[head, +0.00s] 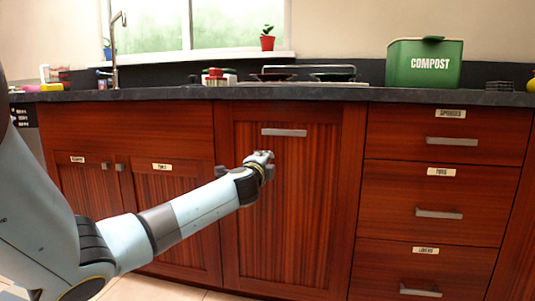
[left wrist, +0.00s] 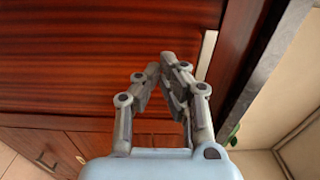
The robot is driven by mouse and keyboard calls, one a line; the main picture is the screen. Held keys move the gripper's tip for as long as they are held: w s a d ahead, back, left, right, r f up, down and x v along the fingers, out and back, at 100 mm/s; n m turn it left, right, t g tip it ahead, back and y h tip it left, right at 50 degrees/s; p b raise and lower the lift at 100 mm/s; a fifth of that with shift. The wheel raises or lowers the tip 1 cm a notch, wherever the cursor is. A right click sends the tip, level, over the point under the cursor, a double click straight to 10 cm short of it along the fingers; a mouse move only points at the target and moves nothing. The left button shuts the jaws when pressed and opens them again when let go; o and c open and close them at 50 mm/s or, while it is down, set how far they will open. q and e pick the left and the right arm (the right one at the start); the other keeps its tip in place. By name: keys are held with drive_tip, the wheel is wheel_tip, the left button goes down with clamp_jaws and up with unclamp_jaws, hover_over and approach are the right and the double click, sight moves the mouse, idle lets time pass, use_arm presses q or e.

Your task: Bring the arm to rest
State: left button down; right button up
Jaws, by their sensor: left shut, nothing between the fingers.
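My left arm reaches in from the left in the head view. Its left gripper (head: 262,157) is in front of the tall wooden cabinet panel (head: 290,215), below and left of that panel's bar handle (head: 284,132). In the left wrist view the left gripper (left wrist: 165,65) has its fingertips together and holds nothing. A pale bar (left wrist: 206,55), seemingly a handle, shows just beyond and right of the fingers there. Whether the fingertips touch the panel I cannot tell. My right gripper is in neither view.
A dark countertop (head: 330,93) runs above the cabinets. It carries a green compost bin (head: 424,63), a stove area with dark pans (head: 333,77) and a tap (head: 115,50). Drawers with bar handles (head: 438,214) stand at the right. The drawers and doors look closed.

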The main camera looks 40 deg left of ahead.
use_arm(q)
drive_tip(key=p+v, duration=0.1)
drive_tip(key=v, duration=0.3)
drive_tip(key=shift+s+f, duration=0.1)
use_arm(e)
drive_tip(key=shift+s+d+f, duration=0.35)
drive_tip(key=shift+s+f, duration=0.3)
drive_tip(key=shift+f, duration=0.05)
